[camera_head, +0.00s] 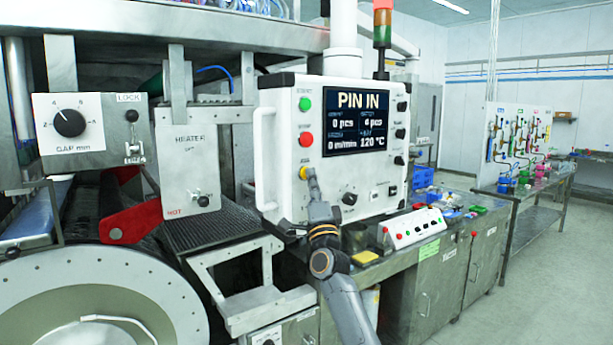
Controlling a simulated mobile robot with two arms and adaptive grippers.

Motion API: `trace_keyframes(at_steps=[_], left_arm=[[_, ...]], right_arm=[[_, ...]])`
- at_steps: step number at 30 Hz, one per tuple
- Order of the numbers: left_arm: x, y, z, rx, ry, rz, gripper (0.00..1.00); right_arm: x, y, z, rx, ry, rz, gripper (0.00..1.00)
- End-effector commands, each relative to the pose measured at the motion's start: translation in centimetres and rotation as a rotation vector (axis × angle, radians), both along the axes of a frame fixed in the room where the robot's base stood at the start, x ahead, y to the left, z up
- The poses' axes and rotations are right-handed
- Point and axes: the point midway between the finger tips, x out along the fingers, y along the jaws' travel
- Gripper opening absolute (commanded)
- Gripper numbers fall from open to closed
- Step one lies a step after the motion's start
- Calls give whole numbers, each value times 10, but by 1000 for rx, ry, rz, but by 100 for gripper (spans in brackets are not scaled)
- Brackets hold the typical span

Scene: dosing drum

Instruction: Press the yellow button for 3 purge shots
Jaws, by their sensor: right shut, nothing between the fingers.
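A white control panel (274,160) hangs in the middle of the view. Its screen (355,118) reads "PIN IN", with "0 pcs" and "120 °C" below. A green button (305,104) and a red button (306,139) sit in a column on its left side. The yellow button (303,172) is below them, partly hidden by my right gripper. My right gripper (309,172) is shut and empty, with its tips at the yellow button; I cannot tell whether they touch it. My left gripper is not in view.
A white box with several buttons (412,228) stands on the metal bench to the right. A heater plate (197,165), a red lever (132,220) and a large drum (60,300) are at the left. Open floor (530,290) lies at the far right.

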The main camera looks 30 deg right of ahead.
Motion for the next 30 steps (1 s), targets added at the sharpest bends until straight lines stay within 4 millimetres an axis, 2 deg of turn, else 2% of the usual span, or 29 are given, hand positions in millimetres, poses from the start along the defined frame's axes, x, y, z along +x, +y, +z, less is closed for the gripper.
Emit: trace_keyframes(at_steps=[20, 30], left_arm=[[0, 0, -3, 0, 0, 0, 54], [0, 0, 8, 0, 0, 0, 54]], right_arm=[[4, 1, 1, -1, 0, 1, 0], [-11, 0, 1, 0, 0, 0, 0]])
